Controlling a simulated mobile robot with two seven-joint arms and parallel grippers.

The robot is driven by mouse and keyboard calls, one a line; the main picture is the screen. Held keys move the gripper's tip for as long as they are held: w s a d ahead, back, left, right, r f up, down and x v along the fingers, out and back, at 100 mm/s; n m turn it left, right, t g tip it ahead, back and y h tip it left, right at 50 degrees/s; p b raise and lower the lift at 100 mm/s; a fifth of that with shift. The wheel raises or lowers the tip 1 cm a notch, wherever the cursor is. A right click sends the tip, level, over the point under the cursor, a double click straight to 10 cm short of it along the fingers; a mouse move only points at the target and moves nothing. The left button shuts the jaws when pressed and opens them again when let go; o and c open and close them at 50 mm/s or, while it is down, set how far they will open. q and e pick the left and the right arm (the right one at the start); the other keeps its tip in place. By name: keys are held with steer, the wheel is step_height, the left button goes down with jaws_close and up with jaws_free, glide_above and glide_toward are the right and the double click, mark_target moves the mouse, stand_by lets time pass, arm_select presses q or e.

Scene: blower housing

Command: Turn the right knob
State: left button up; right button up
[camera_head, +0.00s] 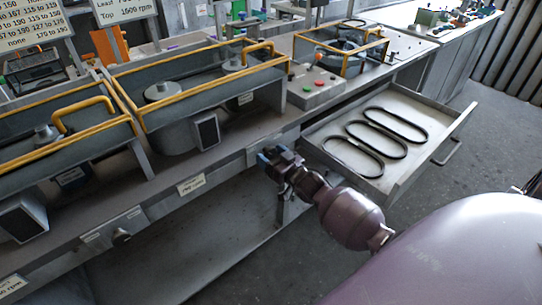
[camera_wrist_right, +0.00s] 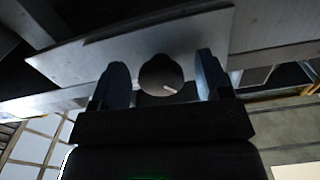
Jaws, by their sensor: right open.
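The right knob (camera_wrist_right: 158,78) is dark and round with a white pointer mark. In the right wrist view it sits on a pale metal plate (camera_wrist_right: 75,62), between the two blue fingers of my right gripper (camera_wrist_right: 161,70). The fingers are apart, with a gap visible on each side of the knob. In the head view my right gripper (camera_head: 268,155) is at the bench's front edge and hides this knob. Another dark knob (camera_head: 121,237) shows on the front panel at lower left. My left gripper is not in view.
An open drawer (camera_head: 447,125) holding several black belts juts out just right of my right arm. Yellow-framed blower housings (camera_head: 200,70) stand on the bench. A control box (camera_head: 314,88) with red and green buttons sits behind my gripper. The floor in front is clear.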

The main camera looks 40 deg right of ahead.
steer(key=shift+c, duration=0.5)
steer(key=c, duration=0.8)
steer(key=n+p, duration=0.1)
steer(key=n, duration=0.4)
steer(key=shift+w+d+r, duration=0.1)
steer(key=n, duration=0.6)
steer(key=shift+d, duration=0.1)
steer(key=n, duration=0.5)
steer(key=n+b, duration=0.1)
steer(key=n, duration=0.4)
steer(key=shift+r, duration=0.2)
steer(key=shift+n, duration=0.5)
